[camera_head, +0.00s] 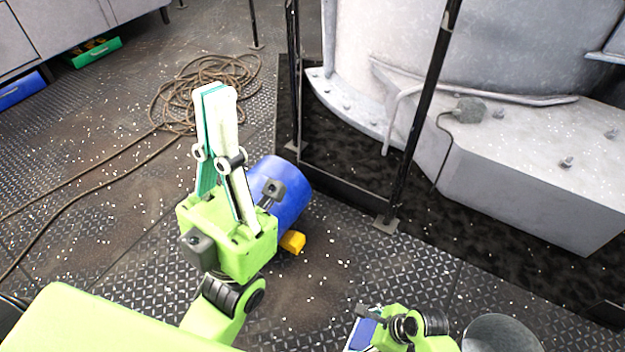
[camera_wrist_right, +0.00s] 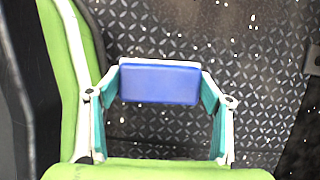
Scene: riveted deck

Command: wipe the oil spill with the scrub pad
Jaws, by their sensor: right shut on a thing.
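The blue scrub pad (camera_wrist_right: 160,83) is held between the fingers of my right gripper (camera_wrist_right: 160,85) in the wrist view. In the head view the pad (camera_head: 361,334) shows only in part at the bottom edge, beside my right gripper. My left gripper (camera_head: 213,92) is raised over the deck, its two fingers together at the tips with nothing visible between them. I cannot make out a distinct oil spill; brownish stains (camera_head: 325,262) mark the deck right of my left gripper.
A blue drum (camera_head: 290,197) lies behind my left gripper, with a small yellow thing (camera_head: 292,242) beside it. A coiled hose (camera_head: 215,82) trails across the deck. A black post frame (camera_head: 400,185) and a large grey machine (camera_head: 530,165) stand at right. A grey round container (camera_head: 498,335) is bottom right.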

